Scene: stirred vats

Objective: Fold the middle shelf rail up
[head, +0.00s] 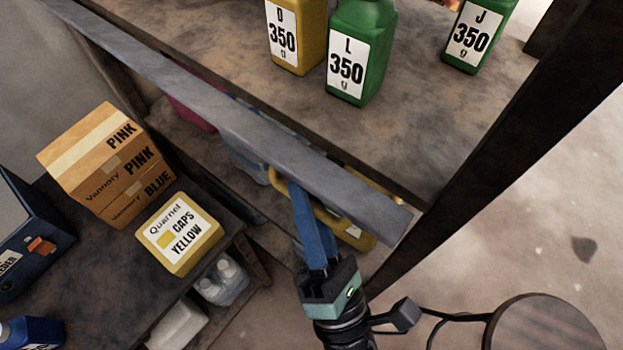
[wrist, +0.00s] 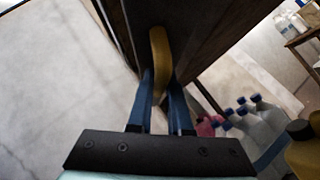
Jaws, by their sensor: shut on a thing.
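The grey shelf rail (head: 240,125) runs diagonally along the front of the shelf, from the upper left to a free-looking end at the lower right. A narrow gap between the rail and the shelf board shows the level below. My gripper (head: 296,188) reaches up to the rail's near side, right of its middle. In the wrist view, my gripper (wrist: 160,80) has its two blue fingers on either side of a yellow handle-like piece (wrist: 159,55), shut on it. This piece stands against a dark brown surface. Its attachment to the rail is hidden.
A yellow bottle (head: 290,55) and green bottles (head: 360,60) stand on the shelf (head: 200,35). At left, a side table holds cardboard boxes (head: 105,165), a yellow caps box (head: 180,240) and blue containers. A dark post (head: 480,145) rises at right. A round stool (head: 545,325) stands lower right.

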